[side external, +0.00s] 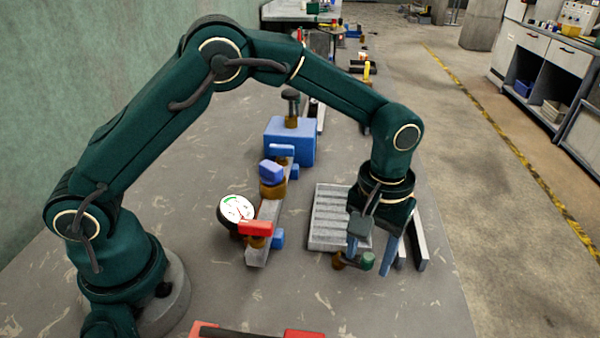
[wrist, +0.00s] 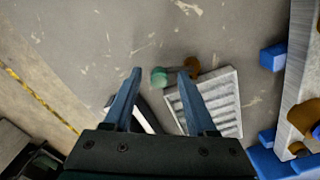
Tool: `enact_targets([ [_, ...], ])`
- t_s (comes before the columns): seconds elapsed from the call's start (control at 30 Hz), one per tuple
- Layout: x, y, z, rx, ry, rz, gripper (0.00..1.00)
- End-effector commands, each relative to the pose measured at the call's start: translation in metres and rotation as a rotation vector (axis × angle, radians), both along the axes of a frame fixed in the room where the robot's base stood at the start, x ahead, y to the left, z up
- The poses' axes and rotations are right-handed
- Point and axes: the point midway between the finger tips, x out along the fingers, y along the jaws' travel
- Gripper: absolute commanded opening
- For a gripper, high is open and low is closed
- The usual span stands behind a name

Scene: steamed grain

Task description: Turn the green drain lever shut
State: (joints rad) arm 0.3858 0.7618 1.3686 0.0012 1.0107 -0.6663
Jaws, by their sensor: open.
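The green drain lever (side external: 367,260) sits on a brass valve (side external: 341,260) at the near edge of a ribbed grey drain plate (side external: 326,215). In the wrist view, the rounded green lever end (wrist: 158,77) shows between my fingertips, with the brass valve (wrist: 191,66) to its right, partly behind the right finger. My gripper (side external: 371,262) is open, fingers pointing down, over the lever; it also shows in the wrist view (wrist: 159,71). I see no clear contact, and the exact height gap cannot be told. The lever's arm is partly hidden.
A grey manifold bar (side external: 265,218) with a red lever (side external: 255,228), blue handles and a round gauge (side external: 237,208) stands left of the plate. A blue box (side external: 290,142) is behind it. Grey rails (side external: 419,248) lie right of my gripper. The near tabletop is mostly clear.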

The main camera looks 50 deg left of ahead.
Motion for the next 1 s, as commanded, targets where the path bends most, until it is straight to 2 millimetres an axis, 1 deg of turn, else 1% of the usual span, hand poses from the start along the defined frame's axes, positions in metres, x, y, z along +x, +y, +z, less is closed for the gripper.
enact_targets([
  [0.2,0.0002,0.0001,-0.0005,0.0,-0.001,0.0,0.57],
  [0.23,0.0002,0.0001,-0.0005,0.0,-0.001,0.0,0.49],
  [0.27,0.0002,0.0001,-0.0004,0.0,-0.001,0.0,0.38],
  [0.3,0.0002,0.0001,-0.0004,-0.001,-0.001,0.0,0.23],
  [0.37,0.0002,0.0001,-0.0003,-0.001,-0.001,0.0,0.0],
  [0.73,-0.0012,-0.0005,0.0,0.0,0.0,-0.032,0.0],
  [0.87,-0.0036,-0.0016,0.0002,0.0,0.0,-0.09,0.0],
  [1.0,-0.0082,-0.0029,0.0005,0.0,0.001,-0.186,0.0],
])
